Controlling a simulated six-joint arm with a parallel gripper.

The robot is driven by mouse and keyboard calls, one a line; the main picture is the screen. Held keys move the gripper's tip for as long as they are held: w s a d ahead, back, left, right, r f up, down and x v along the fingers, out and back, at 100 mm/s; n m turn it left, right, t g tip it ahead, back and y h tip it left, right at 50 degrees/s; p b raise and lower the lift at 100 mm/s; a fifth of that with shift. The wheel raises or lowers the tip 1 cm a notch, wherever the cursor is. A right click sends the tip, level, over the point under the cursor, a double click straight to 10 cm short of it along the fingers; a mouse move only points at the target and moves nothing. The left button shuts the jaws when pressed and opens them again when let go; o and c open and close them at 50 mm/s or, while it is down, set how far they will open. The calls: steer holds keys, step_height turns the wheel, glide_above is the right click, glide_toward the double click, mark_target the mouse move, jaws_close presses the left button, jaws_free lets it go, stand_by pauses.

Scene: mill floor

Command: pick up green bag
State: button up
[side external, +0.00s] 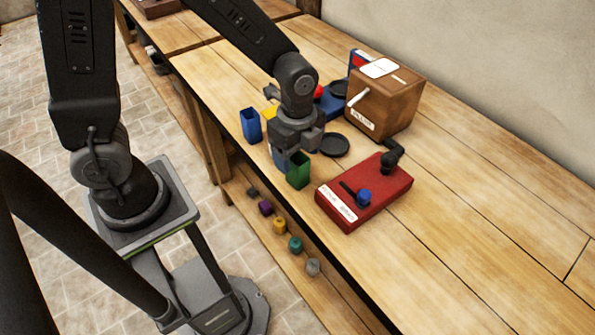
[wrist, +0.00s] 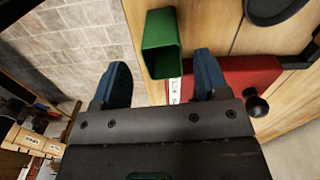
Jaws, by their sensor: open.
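The green bag (side external: 298,171) is a small upright box shape with an open top, near the front edge of the bench. My gripper (side external: 288,155) is just above and beside it, pointing down. In the wrist view the green bag (wrist: 160,42) lies ahead of my gripper (wrist: 163,70), in line with the gap between its two blue fingers. The fingers are apart and empty. The bag's near edge reaches about level with the fingertips in the picture; I cannot tell the height between them. My gripper hides what is behind it in the side view.
A red box (side external: 370,198) with a blue knob is right of the bag. A blue bag (side external: 250,126) is left. A black disc (side external: 334,145) and a wooden mill (side external: 388,103) are behind. Several small sacks (side external: 279,226) are on the lower shelf. The bench's right end is clear.

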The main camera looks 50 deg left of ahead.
step_height(320, 180, down, 5)
steer(key=shift+w+a+r, duration=0.15)
steer(key=shift+r, duration=0.05)
steer(key=c, duration=1)
